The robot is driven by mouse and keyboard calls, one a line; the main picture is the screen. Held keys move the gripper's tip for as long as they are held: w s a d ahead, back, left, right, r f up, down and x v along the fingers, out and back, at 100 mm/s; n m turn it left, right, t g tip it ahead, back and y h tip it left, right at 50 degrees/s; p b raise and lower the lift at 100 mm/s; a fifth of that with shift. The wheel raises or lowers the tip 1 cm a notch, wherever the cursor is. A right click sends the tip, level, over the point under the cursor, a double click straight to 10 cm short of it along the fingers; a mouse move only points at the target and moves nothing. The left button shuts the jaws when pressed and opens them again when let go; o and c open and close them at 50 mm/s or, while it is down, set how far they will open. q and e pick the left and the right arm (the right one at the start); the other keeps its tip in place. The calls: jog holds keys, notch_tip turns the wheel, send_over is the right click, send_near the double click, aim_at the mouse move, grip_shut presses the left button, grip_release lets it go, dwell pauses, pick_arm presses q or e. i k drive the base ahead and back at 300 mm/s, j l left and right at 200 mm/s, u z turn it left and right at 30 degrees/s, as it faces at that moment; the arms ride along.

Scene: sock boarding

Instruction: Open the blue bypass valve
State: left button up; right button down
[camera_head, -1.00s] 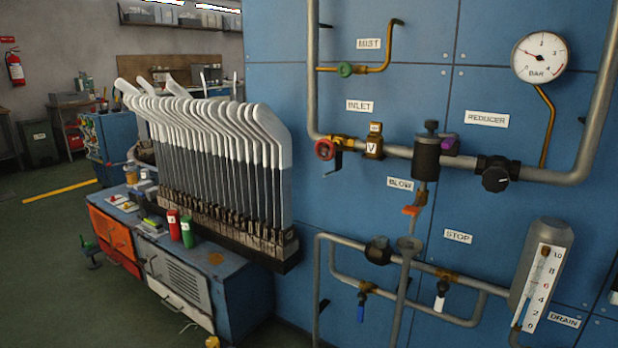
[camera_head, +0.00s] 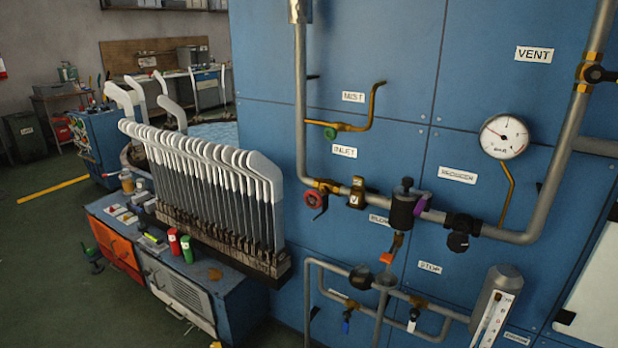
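The blue bypass valve handle (camera_head: 346,325) hangs down below a brass valve body (camera_head: 350,305) on the lower pipe loop, at the bottom middle of the view. The handle is small and points roughly straight down, across the pipe run. A similar brass valve with a white handle (camera_head: 412,323) hangs to its right. Neither of my grippers shows, and nothing touches the blue handle.
A blue panel wall (camera_head: 400,60) carries the pipes. Above the loop are a red handwheel (camera_head: 314,199), an orange lever (camera_head: 387,258) and a pressure gauge (camera_head: 504,137). At left, a blue cabinet (camera_head: 235,290) bears a rack of white-topped sock boards (camera_head: 205,180).

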aim_at(346, 315)
jog(key=i+l, duration=0.3)
jog(key=i, duration=0.15)
jog(key=i+l+z, duration=0.1)
jog(key=i+l, duration=0.15)
jog(key=i, duration=0.15)
